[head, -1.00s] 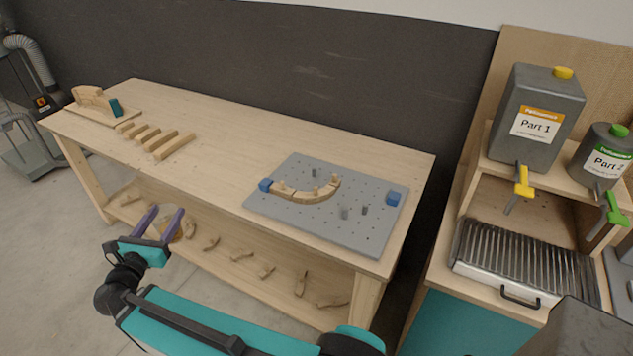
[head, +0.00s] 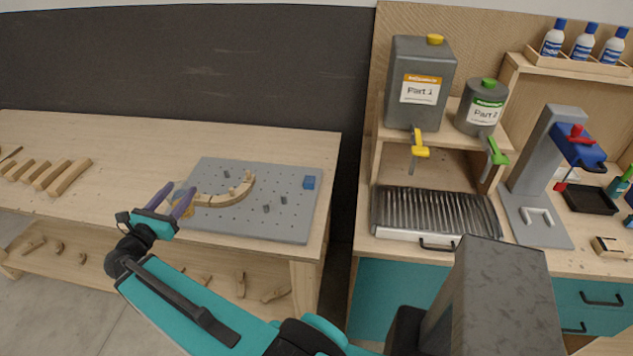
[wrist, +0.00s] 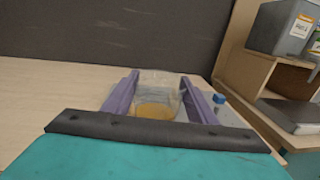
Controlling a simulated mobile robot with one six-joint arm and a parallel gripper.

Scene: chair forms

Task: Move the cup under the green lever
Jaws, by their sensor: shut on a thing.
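My gripper (head: 172,200) has purple fingers and is shut on a clear cup. In the wrist view the cup (wrist: 157,97) stands between the fingers with a layer of amber liquid at its bottom. In the head view the cup is small and mostly hidden by the fingers, in front of the pegboard's left edge. The green lever (head: 497,155) hangs below the grey "Part 2" container (head: 482,113), at the right, well away from my gripper. The spot under the lever is partly hidden by the shelf post.
A yellow lever (head: 420,150) hangs under the "Part 1" container (head: 420,85). A ribbed metal grate (head: 435,211) lies below. The grey pegboard (head: 250,218) holds a curved wooden piece (head: 222,198). A grey press stand (head: 540,150) is right. A gap separates the two benches.

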